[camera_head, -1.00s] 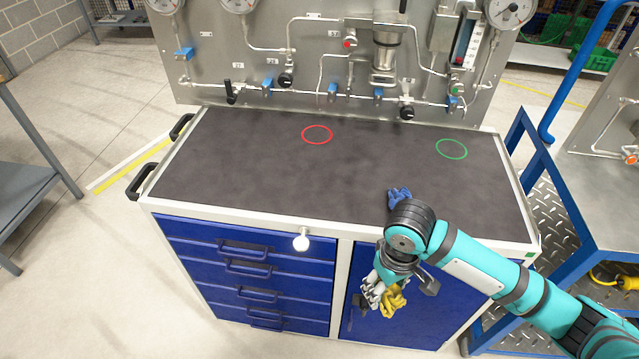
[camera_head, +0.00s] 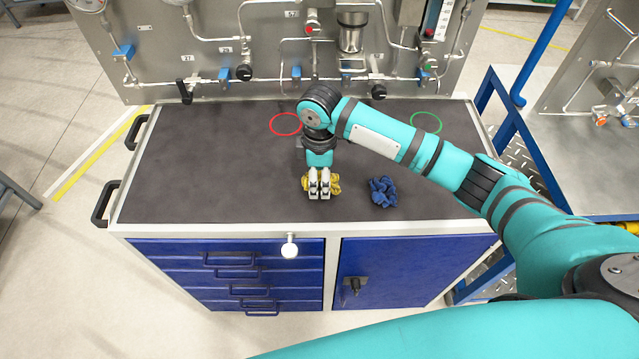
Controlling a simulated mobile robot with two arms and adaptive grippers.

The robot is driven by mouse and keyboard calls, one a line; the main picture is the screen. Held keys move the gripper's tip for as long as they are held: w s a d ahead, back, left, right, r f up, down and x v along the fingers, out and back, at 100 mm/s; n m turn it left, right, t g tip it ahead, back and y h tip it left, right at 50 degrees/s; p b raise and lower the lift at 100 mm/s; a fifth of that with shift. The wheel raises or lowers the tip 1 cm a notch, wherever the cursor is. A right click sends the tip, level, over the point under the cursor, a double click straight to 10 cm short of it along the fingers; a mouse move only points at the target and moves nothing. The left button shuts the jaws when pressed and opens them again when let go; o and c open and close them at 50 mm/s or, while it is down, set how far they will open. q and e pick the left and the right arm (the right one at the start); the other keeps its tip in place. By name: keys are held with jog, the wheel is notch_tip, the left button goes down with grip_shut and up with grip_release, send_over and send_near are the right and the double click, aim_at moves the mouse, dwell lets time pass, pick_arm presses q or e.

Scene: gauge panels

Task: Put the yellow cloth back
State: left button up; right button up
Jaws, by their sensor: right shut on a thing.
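The crumpled yellow cloth (camera_head: 335,184) is low over or on the dark top of the cabinet, left of a crumpled blue cloth (camera_head: 383,191). My right gripper (camera_head: 319,193) is shut on the yellow cloth, with its fingers pointing down and covering the middle of it. I cannot tell whether the yellow cloth touches the top. A red ring (camera_head: 286,124) and a green ring (camera_head: 426,121) are marked on the cabinet top (camera_head: 200,180); my right arm partly hides the red one's right side. My left gripper is not in view.
The gauge panel (camera_head: 200,80) with pipes and valves stands along the back edge. A blue cart frame (camera_head: 500,110) is at the right. The left of the top is clear.

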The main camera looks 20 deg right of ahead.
aim_at(319, 186)
notch_tip(319, 186, down, 3)
jog(key=shift+w+f+p, duration=0.1)
jog(key=shift+f+p, duration=0.1)
jog(key=shift+p, duration=0.2)
jog(key=shift+f, duration=0.45)
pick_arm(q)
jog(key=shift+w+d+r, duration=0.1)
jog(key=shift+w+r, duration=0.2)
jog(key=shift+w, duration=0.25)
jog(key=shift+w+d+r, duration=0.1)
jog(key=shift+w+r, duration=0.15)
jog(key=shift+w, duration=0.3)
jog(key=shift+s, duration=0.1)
pick_arm(e)
jog(key=o, duration=1.2)
jog(key=shift+f, duration=0.1)
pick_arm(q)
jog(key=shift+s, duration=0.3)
pick_arm(e)
notch_tip(319, 186, up, 11)
jog(key=shift+w+f+b, duration=0.1)
jog(key=shift+b, duration=0.95)
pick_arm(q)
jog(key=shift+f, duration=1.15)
pick_arm(e)
jog(key=shift+r, duration=0.75)
